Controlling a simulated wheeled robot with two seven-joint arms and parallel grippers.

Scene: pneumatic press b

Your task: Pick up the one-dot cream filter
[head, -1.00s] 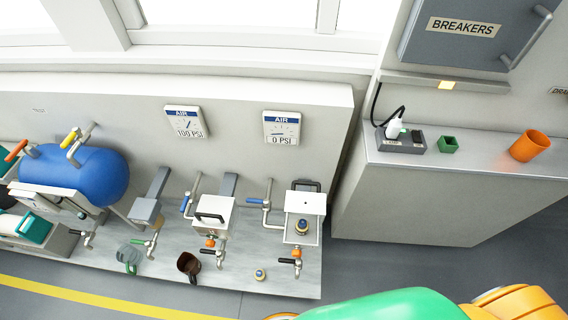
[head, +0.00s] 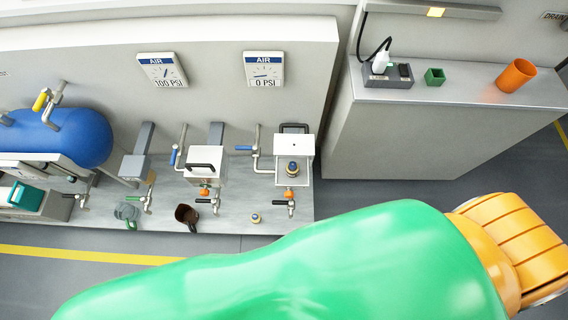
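A small round piece with a cream-yellow body and a blue-grey top (head: 256,218) sits on the front of the grey bench. A similar piece (head: 292,168) sits in the opening of the right press housing (head: 305,147). Both are too small to show any dots, so I cannot tell which is the one-dot cream filter. Neither of my grippers shows. A large green and orange arm part fills the lower part of the head view and hides the floor in front of the bench's right end.
On the bench (head: 228,225) stand a dark brown mug (head: 186,215), a greenish clear jug (head: 127,212), a middle press (head: 206,166) and several valves. A blue tank (head: 75,140) is at left. A cabinet (head: 410,130) at right bears a green square cup (head: 435,76) and orange cup (head: 516,75).

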